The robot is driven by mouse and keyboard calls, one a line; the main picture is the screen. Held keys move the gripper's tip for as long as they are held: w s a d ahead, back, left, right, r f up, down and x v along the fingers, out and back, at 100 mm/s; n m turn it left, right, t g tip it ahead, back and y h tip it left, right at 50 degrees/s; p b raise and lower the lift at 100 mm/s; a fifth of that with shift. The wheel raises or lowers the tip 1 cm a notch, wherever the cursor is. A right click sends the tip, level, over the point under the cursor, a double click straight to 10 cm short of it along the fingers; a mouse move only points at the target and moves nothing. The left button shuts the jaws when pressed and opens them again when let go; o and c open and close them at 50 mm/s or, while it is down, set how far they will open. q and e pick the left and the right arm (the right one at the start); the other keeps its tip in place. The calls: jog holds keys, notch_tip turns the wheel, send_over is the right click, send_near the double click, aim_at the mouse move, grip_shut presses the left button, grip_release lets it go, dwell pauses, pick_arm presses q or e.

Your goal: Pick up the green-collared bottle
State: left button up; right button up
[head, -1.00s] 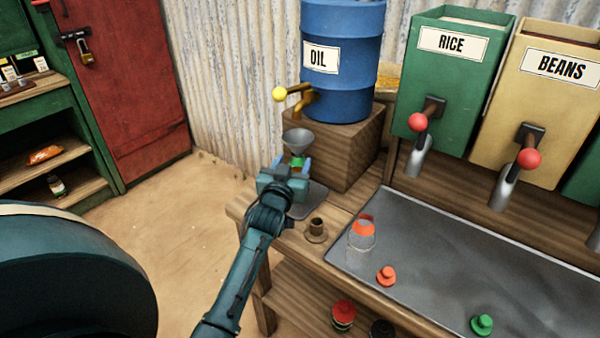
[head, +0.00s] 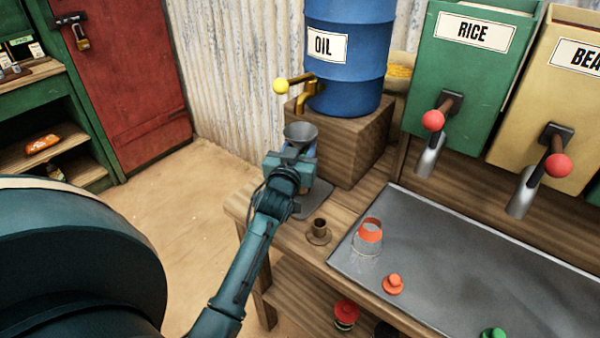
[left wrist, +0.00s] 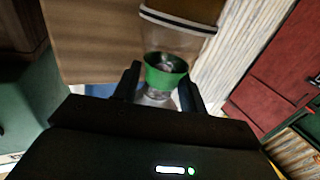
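The green-collared bottle (left wrist: 164,76) shows in the left wrist view, its green collar between my two fingers and its clear body above in that picture. In the head view, my left gripper (head: 291,158) hides most of it. A grey funnel (head: 300,135) stands at its mouth, below the oil barrel's yellow tap. My left gripper also shows in the left wrist view (left wrist: 160,88); its fingers straddle the collar, with a slim gap on the left side, so it looks open around it. Contact on the other side is unclear. My right gripper is out of view.
The wooden block (head: 345,145) under the blue oil barrel (head: 345,75) stands close right of my gripper. A small brown cup (head: 319,230), an orange-collared clear vessel (head: 369,232), an orange stopper (head: 393,285) and a metal tray (head: 460,270) lie to the right.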

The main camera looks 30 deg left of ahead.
pick_arm(q)
grip_shut()
jog(key=shift+r, duration=0.2)
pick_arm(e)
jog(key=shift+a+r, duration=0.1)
